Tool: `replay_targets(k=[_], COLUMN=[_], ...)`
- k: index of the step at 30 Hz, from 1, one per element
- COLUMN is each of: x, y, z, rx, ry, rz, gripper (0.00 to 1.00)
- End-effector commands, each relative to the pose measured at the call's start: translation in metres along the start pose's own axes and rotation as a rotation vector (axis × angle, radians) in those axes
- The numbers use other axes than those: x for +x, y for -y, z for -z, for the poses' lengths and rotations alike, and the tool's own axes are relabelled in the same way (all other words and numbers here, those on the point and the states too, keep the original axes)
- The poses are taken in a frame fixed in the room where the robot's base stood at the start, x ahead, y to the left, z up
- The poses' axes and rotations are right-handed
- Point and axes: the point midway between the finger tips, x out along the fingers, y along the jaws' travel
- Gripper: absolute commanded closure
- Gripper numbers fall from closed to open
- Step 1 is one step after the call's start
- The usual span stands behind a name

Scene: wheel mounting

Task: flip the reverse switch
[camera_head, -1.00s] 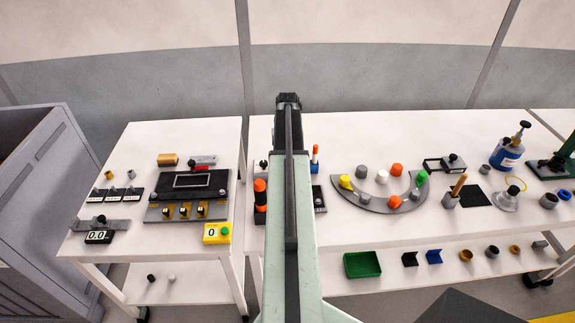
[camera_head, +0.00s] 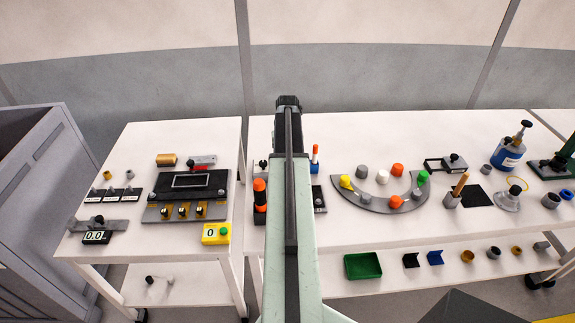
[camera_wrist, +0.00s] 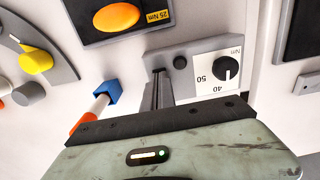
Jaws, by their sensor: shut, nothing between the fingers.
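In the wrist view a grey control box (camera_wrist: 210,84) carries a small round black knob (camera_wrist: 180,62) and a black dial (camera_wrist: 226,68) on a white scale marked 40, 50 and Nm. No label reads as reverse, so I cannot tell for sure which part is the reverse switch. My gripper (camera_wrist: 159,74) is shut and empty. Its fingertips are over the box's left end, just left of the small knob, and hide that end. I cannot tell whether they touch the box. In the head view my arm covers the gripper and most of this spot.
A black unit with an orange button (camera_wrist: 117,17) and a 25 Nm label lies beyond the box. A blue holder with a white and orange stick (camera_wrist: 93,108) stands to the left. A curved grey rack with coloured knobs (camera_head: 373,200) is right of my arm.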

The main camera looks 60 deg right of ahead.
Motion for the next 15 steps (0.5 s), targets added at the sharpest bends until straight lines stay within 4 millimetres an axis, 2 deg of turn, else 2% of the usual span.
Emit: replay_targets(k=[7,15], x=[-0.002,-0.028], y=[0.000,0.001], z=[0.000,0.000], rx=[0.000,-0.001], ry=[0.000,0.000], rz=[0.000,0.000], gripper=[1.00,1.00])
